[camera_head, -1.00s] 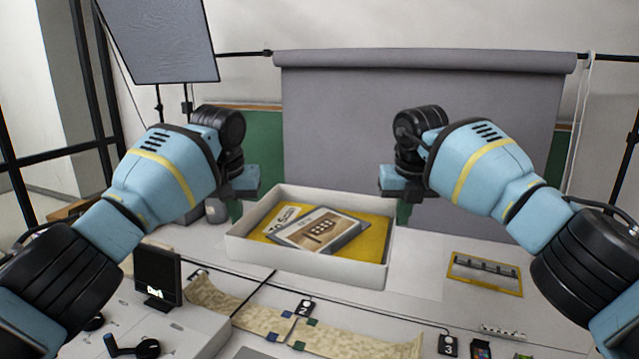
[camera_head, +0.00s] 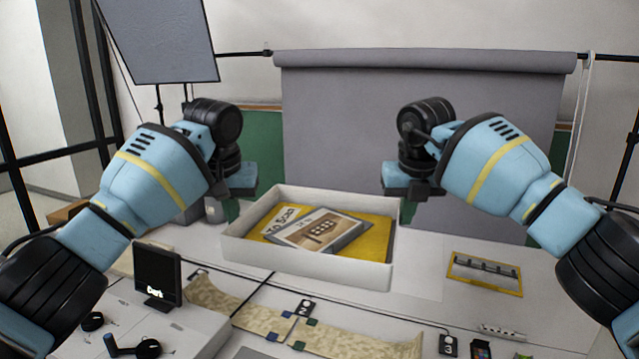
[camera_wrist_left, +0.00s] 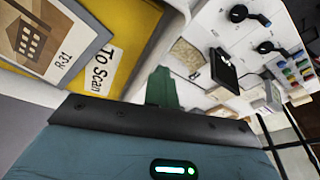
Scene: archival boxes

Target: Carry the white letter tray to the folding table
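The white letter tray (camera_head: 310,267) is in the middle of the head view, just above or on the white worktop; I cannot tell the gap. It holds a yellow folder (camera_head: 376,238) labelled "To Scan" and a picture card (camera_head: 318,231). My left gripper (camera_head: 232,208) is at the tray's left end and my right gripper (camera_head: 404,210) at its right end, both seemingly shut on its walls. Their fingertips are partly hidden. The left wrist view shows one green finger (camera_wrist_left: 163,88) beside the tray wall, with the folder (camera_wrist_left: 125,30) close by. I cannot identify the folding table.
On the worktop are a small black screen (camera_head: 157,274), a long beige strip (camera_head: 225,303) with numbered markers, and a yellow-framed item (camera_head: 485,273) at right. A grey backdrop (camera_head: 420,110) hangs behind. A dark panel (camera_head: 160,40) stands upper left.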

